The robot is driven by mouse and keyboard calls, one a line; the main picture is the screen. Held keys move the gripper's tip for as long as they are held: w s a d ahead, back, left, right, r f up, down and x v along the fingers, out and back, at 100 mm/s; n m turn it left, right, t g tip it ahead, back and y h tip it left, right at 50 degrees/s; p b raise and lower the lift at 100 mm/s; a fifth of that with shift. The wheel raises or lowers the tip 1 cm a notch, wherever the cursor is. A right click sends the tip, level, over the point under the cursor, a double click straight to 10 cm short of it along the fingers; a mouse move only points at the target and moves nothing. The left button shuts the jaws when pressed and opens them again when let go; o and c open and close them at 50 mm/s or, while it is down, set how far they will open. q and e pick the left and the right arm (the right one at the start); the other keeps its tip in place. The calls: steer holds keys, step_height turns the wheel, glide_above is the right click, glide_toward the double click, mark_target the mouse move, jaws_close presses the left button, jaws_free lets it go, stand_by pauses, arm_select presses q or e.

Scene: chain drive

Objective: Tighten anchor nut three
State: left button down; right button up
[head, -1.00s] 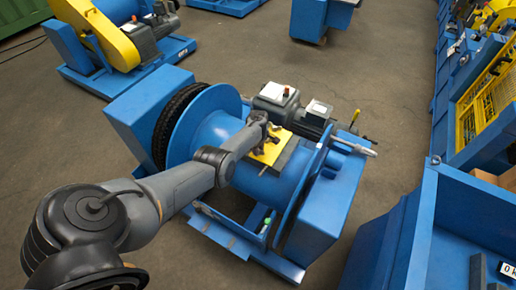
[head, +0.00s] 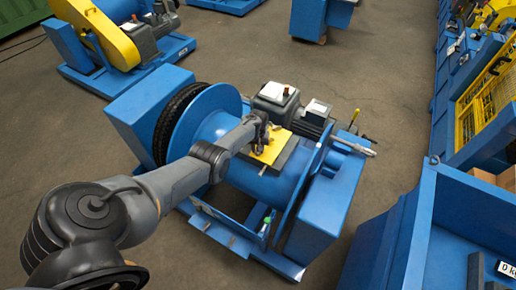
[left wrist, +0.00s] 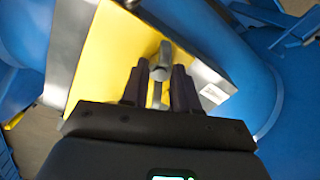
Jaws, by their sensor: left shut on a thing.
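My left gripper (head: 261,124) is over the blue drum machine (head: 222,130), at the yellow plate (head: 275,148) on top of it. In the left wrist view, the two dark fingers (left wrist: 160,88) are shut on a slim grey metal tool (left wrist: 164,52), whose wider end reaches past the fingertips over the yellow plate (left wrist: 113,52). The far end of the tool is against or just above the plate; I cannot tell which. No anchor nut can be made out; the gripper and tool may hide them. My right gripper is out of view.
A grey motor (head: 275,100) stands behind the drum, and a metal handle (head: 352,146) sticks out at its right end. A blue cabinet (head: 435,235) is at lower right. A machine with a yellow guard (head: 105,35) is at upper left. Open floor lies between.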

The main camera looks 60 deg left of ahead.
arm_select(q)
steer(key=m, duration=0.5)
steer(key=shift+m, duration=0.3)
steer(key=m+b, duration=0.1)
steer(key=m, duration=0.4)
steer(key=shift+m, duration=0.3)
steer(key=m+b, duration=0.1)
steer(key=m, duration=0.4)
steer(key=shift+b, duration=0.4)
steer(key=m+b, duration=0.2)
steer(key=m, duration=0.3)
steer(key=shift+m, duration=0.7)
stand_by(0.3)
steer(key=c, duration=1.2)
jaws_free()
steer(key=shift+w, duration=0.1)
